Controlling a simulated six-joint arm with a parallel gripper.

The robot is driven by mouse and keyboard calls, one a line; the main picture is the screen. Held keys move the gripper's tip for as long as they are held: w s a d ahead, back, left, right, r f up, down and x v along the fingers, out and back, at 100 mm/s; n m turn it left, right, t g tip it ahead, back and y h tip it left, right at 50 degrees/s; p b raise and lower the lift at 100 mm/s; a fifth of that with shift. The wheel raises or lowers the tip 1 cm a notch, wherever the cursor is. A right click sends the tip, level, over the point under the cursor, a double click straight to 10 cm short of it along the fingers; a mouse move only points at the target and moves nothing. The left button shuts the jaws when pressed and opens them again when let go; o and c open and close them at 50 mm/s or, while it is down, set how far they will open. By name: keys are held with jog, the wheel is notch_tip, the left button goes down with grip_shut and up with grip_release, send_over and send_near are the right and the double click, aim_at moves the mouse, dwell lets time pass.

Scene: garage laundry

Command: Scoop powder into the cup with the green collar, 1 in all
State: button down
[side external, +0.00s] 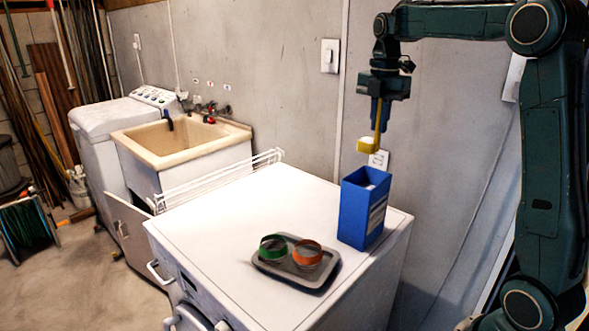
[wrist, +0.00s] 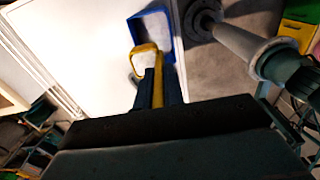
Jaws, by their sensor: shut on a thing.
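My gripper (side external: 380,112) is shut on the handle of a yellow scoop (side external: 368,147). In the wrist view my gripper (wrist: 158,88) points along the handle to the yellow scoop (wrist: 146,55). The scoop hangs above the blue powder box (side external: 360,213), apart from it, and white powder shows in its bowl. The open box stands upright, with pale contents inside; its blue rim shows behind the scoop in the wrist view (wrist: 172,13). The cup with the green collar (side external: 272,250) stands on the left of a grey tray (side external: 290,281).
A cup with an orange collar (side external: 307,257) stands beside the green one on the tray. The white machine top (side external: 215,225) is clear left of the tray. A wire rack (side external: 220,178) lies along its back edge, and a wall (side external: 280,100) rises behind.

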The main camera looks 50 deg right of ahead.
notch_tip(320, 180, up, 3)
jog(key=shift+r, duration=0.2)
jog(key=w+a+n, duration=0.3)
jog(key=w+a, duration=0.3)
jog(key=a, duration=0.5)
jog(key=w+a+n, duration=0.4)
jog(key=w+a, duration=0.2)
jog(key=a, duration=0.4)
notch_tip(320, 180, down, 16)
jog(key=shift+s, duration=0.15)
jog(key=shift+a, duration=0.15)
jog(key=s+a+f+t+h, duration=0.4)
jog(key=f+t+h, duration=0.4)
jog(key=t+h, duration=0.2)
jog(key=shift+s+f+t+h, duration=0.25)
jog(key=shift+s+t, duration=0.4)
jog(key=shift+t, duration=0.75)
